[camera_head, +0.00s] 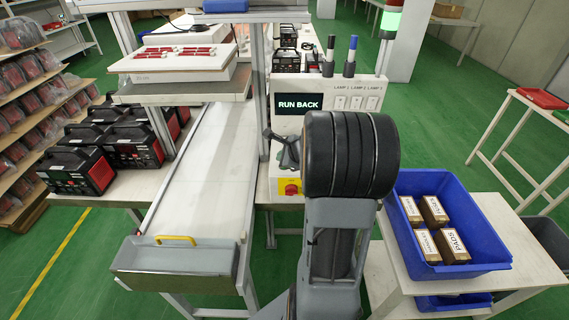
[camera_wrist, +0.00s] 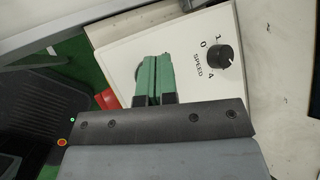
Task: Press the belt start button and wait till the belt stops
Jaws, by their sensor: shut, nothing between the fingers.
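My gripper (camera_wrist: 153,62) is shut and empty, its green fingers together over the white control panel (camera_wrist: 185,35) in the wrist view. A rounded edge shows just behind the fingertips. I cannot tell whether it is the start button or whether the fingers touch it. A black SPEED knob (camera_wrist: 223,58) sits right of the fingers. In the head view my gripper (camera_head: 272,134) is at the panel's left side, partly behind my arm. The long pale belt (camera_head: 208,150) runs empty to a grey end bin (camera_head: 175,262). The display (camera_head: 299,104) reads RUN BACK.
A yellow box with a red button (camera_head: 291,188) is below my gripper. One stack light (camera_head: 391,20) is lit green. A blue crate (camera_head: 480,230) with labelled cartons stands at right. Black and red machines (camera_head: 75,170) stand left of the belt.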

